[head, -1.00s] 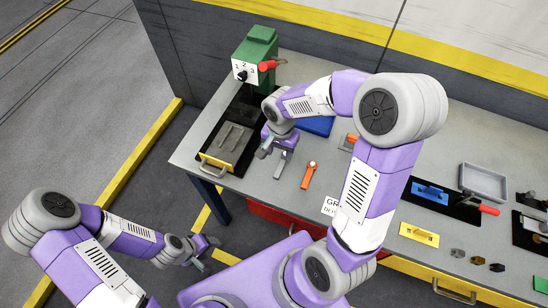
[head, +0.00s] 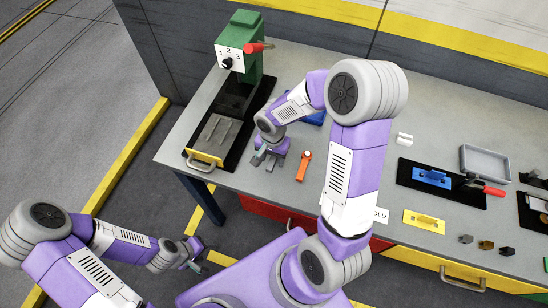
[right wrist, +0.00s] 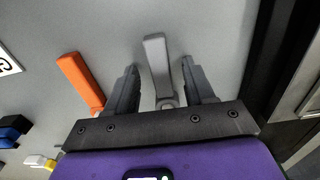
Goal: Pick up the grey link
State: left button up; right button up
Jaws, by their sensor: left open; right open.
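The grey link (right wrist: 156,66) lies on the grey table and shows in the right wrist view as a flat bar with a rounded end. My right gripper (right wrist: 160,63) is open, with one finger on each side of the link and a gap visible on both sides. In the head view my right gripper (head: 267,161) is low over the table's near left part, and I cannot separate the link from the fingers there. My left gripper (head: 195,256) is open and empty, off the table's front edge.
An orange link (head: 304,165) lies just right of my right gripper, also in the right wrist view (right wrist: 80,82). A black tray with a yellow handle (head: 205,158) and a green machine (head: 245,50) stand left. Blue (head: 432,177) and yellow (head: 424,221) pieces lie right.

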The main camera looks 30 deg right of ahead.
jog(key=shift+f, duration=0.25)
grip_shut()
